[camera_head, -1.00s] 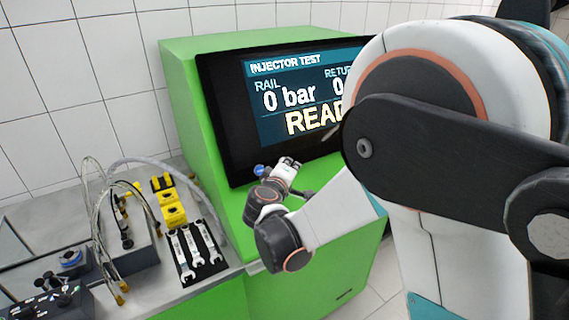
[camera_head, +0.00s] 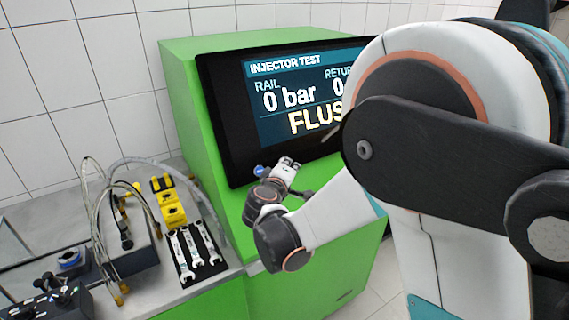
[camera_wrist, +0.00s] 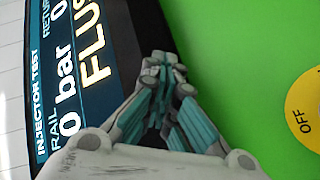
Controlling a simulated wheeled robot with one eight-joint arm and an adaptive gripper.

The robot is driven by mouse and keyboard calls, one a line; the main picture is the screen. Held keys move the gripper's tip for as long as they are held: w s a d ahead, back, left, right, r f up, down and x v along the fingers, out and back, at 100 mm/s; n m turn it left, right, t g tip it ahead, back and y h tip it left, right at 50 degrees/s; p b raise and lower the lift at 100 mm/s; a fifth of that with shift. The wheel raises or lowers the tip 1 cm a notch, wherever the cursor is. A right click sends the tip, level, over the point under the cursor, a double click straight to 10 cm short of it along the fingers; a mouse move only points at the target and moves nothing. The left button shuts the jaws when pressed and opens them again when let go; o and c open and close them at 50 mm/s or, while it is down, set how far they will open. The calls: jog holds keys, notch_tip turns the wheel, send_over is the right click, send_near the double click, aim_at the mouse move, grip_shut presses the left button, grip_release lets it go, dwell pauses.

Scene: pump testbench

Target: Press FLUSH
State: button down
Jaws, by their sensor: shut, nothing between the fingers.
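The green test bench (camera_head: 183,110) carries a black-framed screen (camera_head: 283,120). The screen reads INJECTOR TEST, RAIL 0 bar and "FLUS", with the rest hidden behind my arm. My gripper (camera_head: 290,163) is at the lower edge of the screen, in front of the green ledge, beside a small blue knob (camera_head: 261,171). In the wrist view my gripper (camera_wrist: 160,62) is shut and empty, its fingertips together over the dark lower frame. The screen text (camera_wrist: 95,50) shows at left. A FLUSH button cannot be made out; the fingers may cover it.
A yellow plate marked OFF (camera_wrist: 305,112) lies on the green panel at right in the wrist view. White tiled walls stand behind.

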jog(key=shift+s+d+r, duration=0.3)
jog(key=shift+s+d, duration=0.05)
jog(key=shift+s, duration=0.2)
jog(key=s+d, duration=0.1)
jog(key=s+r, duration=0.1)
jog(key=s+d+r+p, duration=0.1)
jog(key=shift+s+d+r, duration=0.1)
jog(key=shift+s+d, duration=0.2)
jog(key=shift+s, duration=0.1)
dwell(0.6)
